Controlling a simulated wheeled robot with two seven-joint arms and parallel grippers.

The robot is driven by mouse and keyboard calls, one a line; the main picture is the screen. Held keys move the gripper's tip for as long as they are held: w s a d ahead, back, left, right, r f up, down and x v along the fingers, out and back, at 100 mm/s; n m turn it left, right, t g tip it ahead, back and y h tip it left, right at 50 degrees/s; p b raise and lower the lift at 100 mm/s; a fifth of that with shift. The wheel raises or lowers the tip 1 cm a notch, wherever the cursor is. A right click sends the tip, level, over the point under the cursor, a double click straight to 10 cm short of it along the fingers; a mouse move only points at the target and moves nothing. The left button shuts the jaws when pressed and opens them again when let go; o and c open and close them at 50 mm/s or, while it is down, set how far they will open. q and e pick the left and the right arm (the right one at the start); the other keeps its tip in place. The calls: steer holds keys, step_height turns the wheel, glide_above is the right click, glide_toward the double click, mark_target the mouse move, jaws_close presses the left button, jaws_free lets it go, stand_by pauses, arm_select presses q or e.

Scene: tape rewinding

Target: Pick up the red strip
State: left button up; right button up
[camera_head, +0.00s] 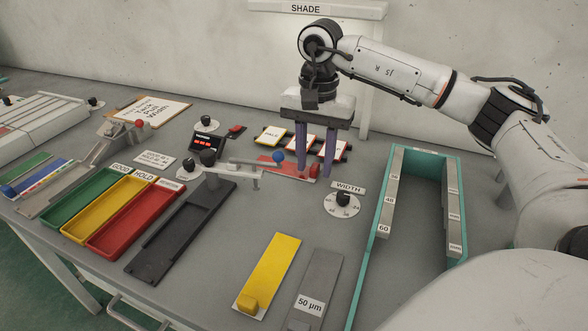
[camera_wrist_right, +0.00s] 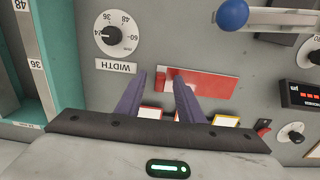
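The red strip (camera_head: 270,163) lies flat on the grey table below my right gripper (camera_head: 315,174). Its raised red block (camera_head: 314,171) appears between the two purple fingers in the head view. In the right wrist view the strip (camera_wrist_right: 208,84) runs to the right from my right gripper (camera_wrist_right: 160,76), with a pale end by the fingers. The fingers are open and point down around that end. My left gripper is not in view.
The WIDTH dial (camera_head: 343,201) stands in front of the gripper. A blue-knobbed lever (camera_head: 278,157) is close beside the strip. Cards (camera_head: 301,143) lie behind. A yellow strip (camera_head: 269,273), a grey strip (camera_head: 316,287) and a teal tray (camera_head: 356,287) are nearer.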

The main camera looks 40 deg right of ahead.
steer(key=shift+f, duration=0.1)
steer(key=shift+c, duration=0.2)
jaws_close()
